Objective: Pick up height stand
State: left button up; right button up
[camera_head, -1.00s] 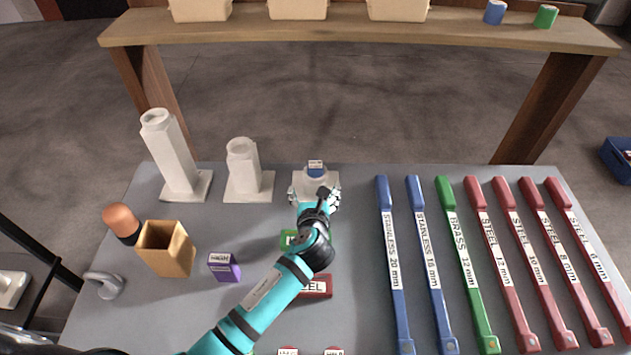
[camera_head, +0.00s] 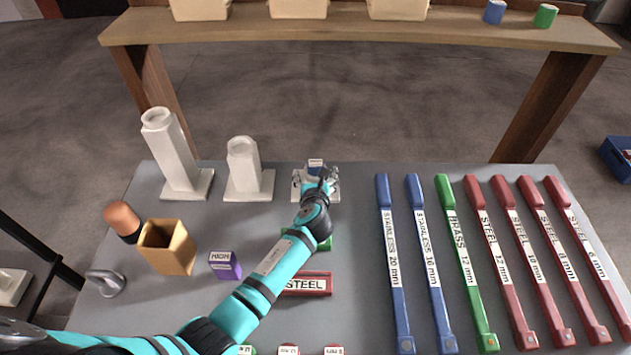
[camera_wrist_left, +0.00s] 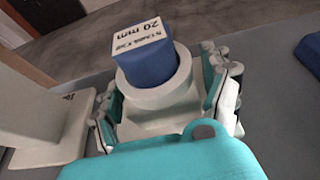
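Three white height stands stand along the back of the grey table: a tall one (camera_head: 170,150), a medium one (camera_head: 244,170) and a short one (camera_head: 302,190). The short stand carries a blue block (camera_head: 315,165) labelled 20 mm. In the left wrist view, the short stand (camera_wrist_left: 160,98) is upright with the blue block (camera_wrist_left: 148,58) in its round top. My left gripper (camera_head: 320,180) is at the short stand, with one finger on each side. Its fingers (camera_wrist_left: 165,105) are close to the stand; whether they press on it is unclear. My right gripper is out of view.
Long labelled bars, such as the blue one (camera_head: 391,250), lie on the right. A tan open box (camera_head: 167,249), a purple block (camera_head: 224,265) and a red STEEL block (camera_head: 307,284) lie on the left and middle. A wooden shelf (camera_head: 350,35) stands behind.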

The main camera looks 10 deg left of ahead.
pick_arm(q)
jog(key=c, duration=1.1)
jog(key=shift+r, duration=0.2)
